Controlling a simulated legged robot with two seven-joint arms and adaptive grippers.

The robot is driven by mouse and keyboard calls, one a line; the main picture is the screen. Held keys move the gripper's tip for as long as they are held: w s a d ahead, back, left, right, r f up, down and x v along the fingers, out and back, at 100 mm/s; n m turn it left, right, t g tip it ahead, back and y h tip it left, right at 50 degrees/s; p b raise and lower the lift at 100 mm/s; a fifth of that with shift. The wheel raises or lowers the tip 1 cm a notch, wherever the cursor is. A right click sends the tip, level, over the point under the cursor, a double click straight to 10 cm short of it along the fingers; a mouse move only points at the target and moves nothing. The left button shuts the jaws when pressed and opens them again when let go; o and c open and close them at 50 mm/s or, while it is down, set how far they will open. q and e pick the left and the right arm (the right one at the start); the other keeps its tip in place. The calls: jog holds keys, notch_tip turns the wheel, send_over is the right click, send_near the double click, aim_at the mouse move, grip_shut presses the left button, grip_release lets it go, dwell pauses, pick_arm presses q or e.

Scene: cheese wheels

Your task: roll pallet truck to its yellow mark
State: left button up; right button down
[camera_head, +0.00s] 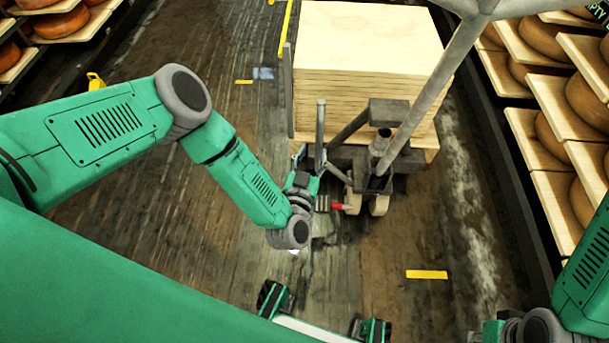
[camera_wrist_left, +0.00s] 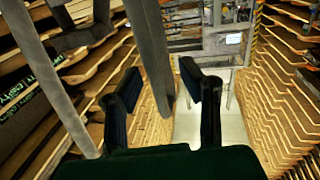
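The pallet truck (camera_head: 385,165) stands near the centre of the head view. Its long grey handle (camera_head: 430,90) slants up to the right, and a red-tipped lever (camera_head: 340,206) sits low at its front. My left gripper (camera_head: 309,166) is beside the truck's left front, close to a short grey upright post (camera_head: 320,128). In the left wrist view its two dark fingers (camera_wrist_left: 160,88) are spread apart, with a grey bar (camera_wrist_left: 152,50) showing between them; I cannot tell whether they touch it. A yellow mark (camera_head: 427,274) lies on the floor at the lower right.
Stacked pale boards (camera_head: 370,50) ride on the truck. Shelves with cheese wheels (camera_head: 548,135) line the right, and more shelves (camera_head: 60,35) stand upper left. Other yellow floor markings (camera_head: 243,82) and a small yellow object (camera_head: 96,82) are on the left. The floor left of the truck looks mostly clear.

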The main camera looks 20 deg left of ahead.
pick_arm(q)
jog(key=s+p, duration=0.3)
jog(key=s, duration=0.4)
jog(key=shift+s+d, duration=0.25)
jog(key=shift+d, duration=0.05)
dwell(0.3)
dwell(0.4)
jog(key=s+d, duration=0.1)
jog(key=s, duration=1.1)
